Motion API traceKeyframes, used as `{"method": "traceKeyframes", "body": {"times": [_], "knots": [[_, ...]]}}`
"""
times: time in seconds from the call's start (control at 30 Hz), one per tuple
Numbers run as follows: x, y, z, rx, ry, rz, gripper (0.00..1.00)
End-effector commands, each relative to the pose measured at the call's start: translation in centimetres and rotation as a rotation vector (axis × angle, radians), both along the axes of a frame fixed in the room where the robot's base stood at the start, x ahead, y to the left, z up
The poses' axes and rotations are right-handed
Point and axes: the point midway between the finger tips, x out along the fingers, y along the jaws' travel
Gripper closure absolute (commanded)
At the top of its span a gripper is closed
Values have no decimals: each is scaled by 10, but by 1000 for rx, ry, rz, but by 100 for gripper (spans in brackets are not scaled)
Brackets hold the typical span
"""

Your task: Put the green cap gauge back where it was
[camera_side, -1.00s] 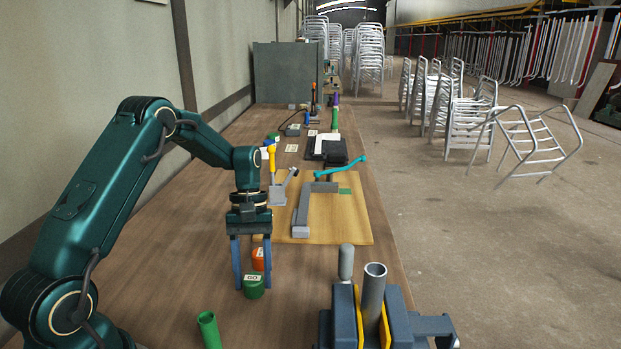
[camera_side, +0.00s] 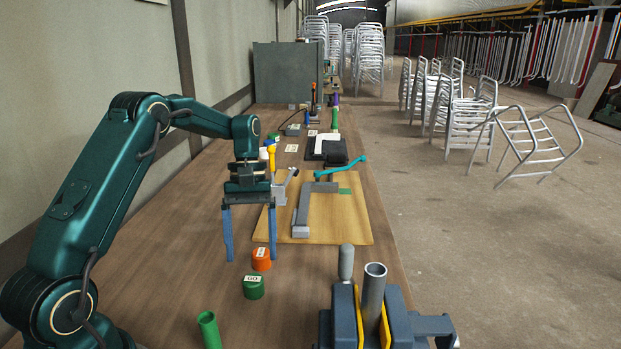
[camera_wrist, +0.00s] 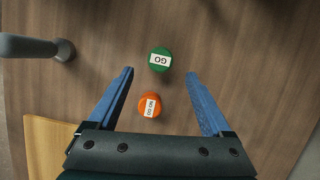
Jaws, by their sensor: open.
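The green cap gauge (camera_side: 253,288), labelled GO, stands on the wooden bench top near its front. It also shows in the wrist view (camera_wrist: 160,59), beyond my fingertips and between their lines. The orange cap gauge (camera_side: 261,259), labelled NO GO in the wrist view (camera_wrist: 150,104), stands just behind the green one, close to it. My gripper (camera_side: 251,258) is open and empty, raised above the bench with its fingers spread wide. In the wrist view my two blue fingers (camera_wrist: 162,72) lie on either side of the orange gauge, touching neither gauge.
A vise (camera_side: 372,320) holding a grey tube stands at the front right. A green tube (camera_side: 209,330) is at the front left. A wooden board (camera_side: 345,215) with a grey angled fixture lies behind. The bench (camera_side: 160,265) left of the gauges is clear.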

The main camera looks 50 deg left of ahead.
Motion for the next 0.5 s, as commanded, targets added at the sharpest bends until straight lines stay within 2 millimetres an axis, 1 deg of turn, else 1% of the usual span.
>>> {"method": "traceKeyframes", "body": {"times": [0.1, 0.3, 0.5], "knots": [[5, 6, 18, 2, -4, 2, 16], [9, 12, 41, 1, -2, 1, 16], [13, 16, 54, 0, 0, 1, 16]]}}
